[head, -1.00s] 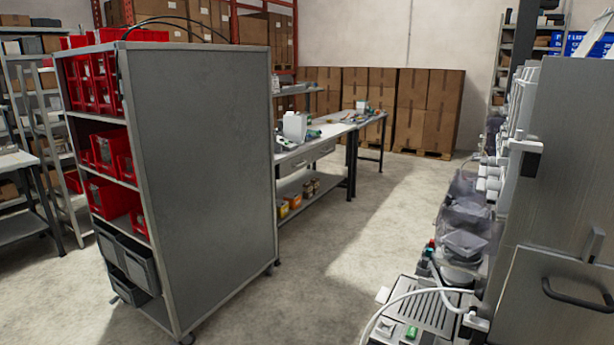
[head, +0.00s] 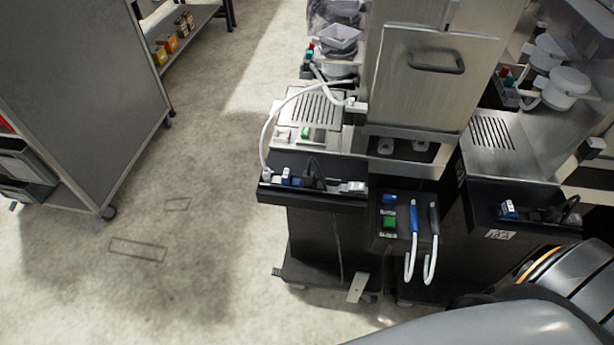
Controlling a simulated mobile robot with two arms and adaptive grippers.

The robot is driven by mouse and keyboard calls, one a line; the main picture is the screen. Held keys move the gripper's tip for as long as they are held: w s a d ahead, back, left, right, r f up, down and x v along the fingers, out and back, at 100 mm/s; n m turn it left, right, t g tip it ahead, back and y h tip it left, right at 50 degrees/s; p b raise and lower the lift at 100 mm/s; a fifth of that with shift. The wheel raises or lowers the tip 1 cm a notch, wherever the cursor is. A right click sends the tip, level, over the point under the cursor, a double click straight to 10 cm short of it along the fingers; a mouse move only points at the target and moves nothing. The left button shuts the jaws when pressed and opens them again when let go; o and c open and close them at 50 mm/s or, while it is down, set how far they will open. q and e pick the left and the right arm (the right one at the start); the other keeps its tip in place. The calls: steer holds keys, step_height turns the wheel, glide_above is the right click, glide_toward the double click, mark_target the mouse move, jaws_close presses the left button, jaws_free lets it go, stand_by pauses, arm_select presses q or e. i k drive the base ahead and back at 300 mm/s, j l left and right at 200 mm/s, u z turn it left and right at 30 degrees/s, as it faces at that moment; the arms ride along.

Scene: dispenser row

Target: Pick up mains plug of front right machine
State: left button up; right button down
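A dispenser machine (head: 412,75) with a brushed metal front and a dark handle stands at the centre right of the head view. A second machine (head: 492,130) stands to its right, partly cut by the frame edge. A black ledge (head: 325,193) at the front of the first machine holds small blue and white parts and a black plug-like piece (head: 313,177). The second machine's ledge (head: 530,225) holds a blue and white part (head: 508,209) and a dark plug-like piece (head: 557,212). I cannot tell which is the mains plug. Neither gripper is in view.
A grey shelf cart (head: 80,90) on castors stands at the left. The concrete floor (head: 190,260) between it and the machines is clear. Blue and white hooked handles (head: 413,235) hang between the machines. My arm fills the lower right corner.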

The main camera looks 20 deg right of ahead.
mark_target(308, 182)
steer(key=i+j+z, duration=0.15)
steer(key=z, duration=2)
steer(key=j+z, duration=0.45)
steer(key=k+j+z, duration=0.1)
steer(key=j+z, duration=0.3)
steer(key=k+j+z, duration=0.15)
steer(key=j+z, duration=0.3)
steer(key=k+j+z, duration=0.2)
steer(key=z, duration=0.25)
steer(key=k+j+z, duration=0.15)
steer(key=k+j, duration=0.9)
steer(key=j, duration=0.1)
